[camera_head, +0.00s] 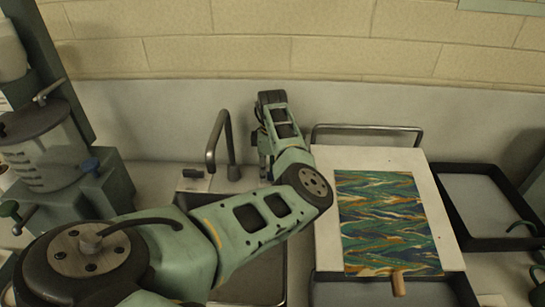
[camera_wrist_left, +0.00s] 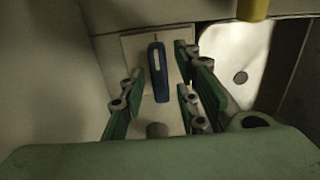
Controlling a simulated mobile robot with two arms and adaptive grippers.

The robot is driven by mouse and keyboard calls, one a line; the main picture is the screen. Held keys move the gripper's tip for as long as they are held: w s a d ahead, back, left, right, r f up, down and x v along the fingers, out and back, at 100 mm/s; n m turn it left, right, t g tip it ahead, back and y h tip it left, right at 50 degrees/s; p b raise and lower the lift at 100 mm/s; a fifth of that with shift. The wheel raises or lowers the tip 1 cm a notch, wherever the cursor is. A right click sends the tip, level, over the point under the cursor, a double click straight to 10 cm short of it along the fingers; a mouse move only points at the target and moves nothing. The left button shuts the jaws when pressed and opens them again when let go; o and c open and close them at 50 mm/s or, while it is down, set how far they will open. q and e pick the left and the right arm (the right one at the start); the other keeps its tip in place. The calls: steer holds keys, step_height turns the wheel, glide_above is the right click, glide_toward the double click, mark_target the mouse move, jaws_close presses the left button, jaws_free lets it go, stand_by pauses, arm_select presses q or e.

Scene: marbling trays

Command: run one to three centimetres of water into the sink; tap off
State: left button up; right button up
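The sink (camera_head: 262,278) is mostly hidden under my left arm in the head view; I cannot tell whether it holds water. The dark curved tap (camera_head: 226,128) stands behind it, with no stream visible at its spout. In the left wrist view, a dark blue lever (camera_wrist_left: 160,82) with a pale stripe stands in front of a beige plate (camera_wrist_left: 133,45). My left gripper (camera_wrist_left: 158,84) is open, its green fingers either side of the lever with gaps showing. In the head view the gripper end is near the back wall, right of the tap. My right gripper is not in view.
A white board (camera_head: 328,225) with a marbled sheet (camera_head: 388,220) lies right of my arm. A black-rimmed tray (camera_head: 447,205) is further right. A grey lidded pot (camera_head: 40,150) stands at the left.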

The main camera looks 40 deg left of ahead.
arm_select(q)
steer(key=c, duration=0.6)
jaws_close()
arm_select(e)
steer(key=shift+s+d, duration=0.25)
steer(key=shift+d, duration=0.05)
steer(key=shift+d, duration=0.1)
